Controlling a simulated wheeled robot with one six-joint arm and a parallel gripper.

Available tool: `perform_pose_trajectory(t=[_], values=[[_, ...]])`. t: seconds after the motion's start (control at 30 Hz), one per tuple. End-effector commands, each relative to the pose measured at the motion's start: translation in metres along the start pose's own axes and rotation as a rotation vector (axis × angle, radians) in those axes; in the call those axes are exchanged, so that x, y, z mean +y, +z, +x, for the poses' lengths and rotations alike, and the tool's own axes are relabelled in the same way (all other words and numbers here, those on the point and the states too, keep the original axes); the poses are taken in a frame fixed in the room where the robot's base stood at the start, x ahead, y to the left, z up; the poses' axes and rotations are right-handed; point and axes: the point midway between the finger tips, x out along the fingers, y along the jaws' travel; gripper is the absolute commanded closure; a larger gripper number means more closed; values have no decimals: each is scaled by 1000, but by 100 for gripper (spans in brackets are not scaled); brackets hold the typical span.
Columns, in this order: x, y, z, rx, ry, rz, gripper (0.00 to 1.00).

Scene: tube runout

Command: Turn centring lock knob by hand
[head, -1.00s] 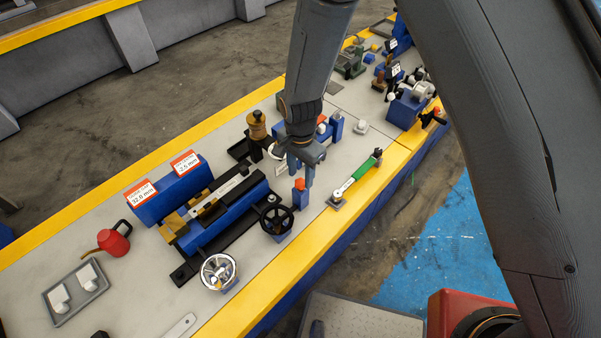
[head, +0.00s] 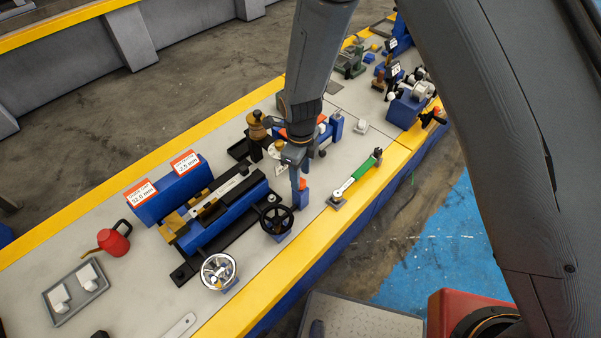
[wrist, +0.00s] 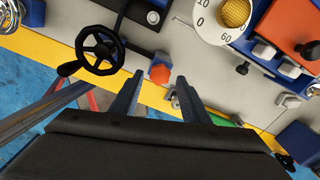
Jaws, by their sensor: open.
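An orange-red faceted knob (head: 302,184) sits on a small blue block near the bench's front edge. It may be the centring lock knob; no label on it is readable. In the wrist view the orange-red knob (wrist: 160,73) shows between and just beyond the two fingertips. My gripper (wrist: 159,84) is open and empty, its fingers apart on either side of the knob's line. In the head view my gripper (head: 294,190) points down beside the knob, and one finger partly covers it. I cannot tell whether a finger touches it.
A black handwheel (head: 277,219) stands close to the left of the gripper, also in the wrist view (wrist: 100,50). A chrome handwheel (head: 218,271) is farther left. A green-handled wrench (head: 358,174) lies to the right. A white dial (wrist: 212,20) with a brass knob is behind.

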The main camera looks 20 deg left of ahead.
Motion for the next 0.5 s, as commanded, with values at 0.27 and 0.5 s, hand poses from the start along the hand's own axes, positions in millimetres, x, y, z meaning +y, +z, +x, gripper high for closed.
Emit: perform_pose_trajectory(t=[0.27, 0.5], values=[[0, 0, 0, 0, 0, 111, 58], [0, 0, 2, 0, 0, 109, 58]])
